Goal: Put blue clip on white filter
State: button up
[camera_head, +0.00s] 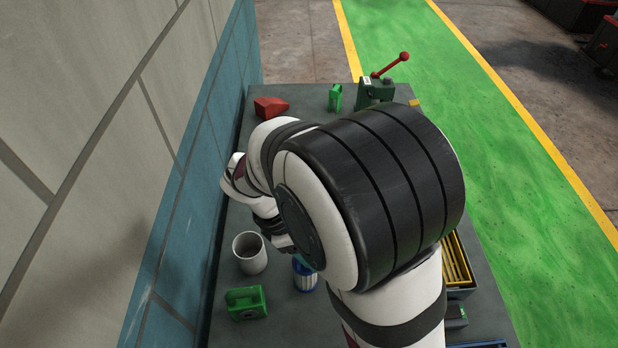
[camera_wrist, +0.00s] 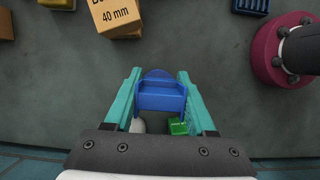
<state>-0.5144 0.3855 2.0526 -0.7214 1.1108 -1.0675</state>
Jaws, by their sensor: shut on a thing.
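A blue clip (camera_wrist: 162,97) sits between the teal fingers of my gripper (camera_wrist: 160,80), which is shut on it. The white filter (camera_head: 305,279), a small upright cylinder with blue ends, stands on the bench in the head view, right of a white cup. My gripper (camera_head: 284,243) is just behind the filter there, partly covered by my own arm. The clip cannot be made out in the head view. In the wrist view a rounded blue edge shows past the clip. I cannot tell whether it is clip or filter, or whether they touch.
The white cup (camera_head: 249,254) and a green canister (camera_head: 246,302) stand close by, toward the wall (camera_head: 172,235). An orange box marked 40 mm (camera_wrist: 116,16) lies at the wrist view's top. A yellow-edged tray (camera_head: 457,262) is at the right. Bare bench surrounds the clip's upper side.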

jog(key=shift+f, duration=0.15)
jog(key=o, duration=1.3)
jog(key=shift+o, duration=0.2)
jog(key=v, duration=1.2)
jog(key=s+d+m+y, duration=0.3)
jog(key=s+m, duration=0.5)
jog(key=m, duration=0.3)
jog(key=s+d+f+m+y, duration=0.1)
jog(key=s+d+m+y, duration=0.2)
jog(key=s+d+m, duration=0.3)
jog(key=s+m, duration=0.3)
jog(key=m, duration=0.3)
jog(key=shift+d+f+m, duration=0.2)
jog(key=shift+f+m, duration=0.05)
jog(key=shift+m, duration=0.05)
jog(key=shift+s, duration=0.1)
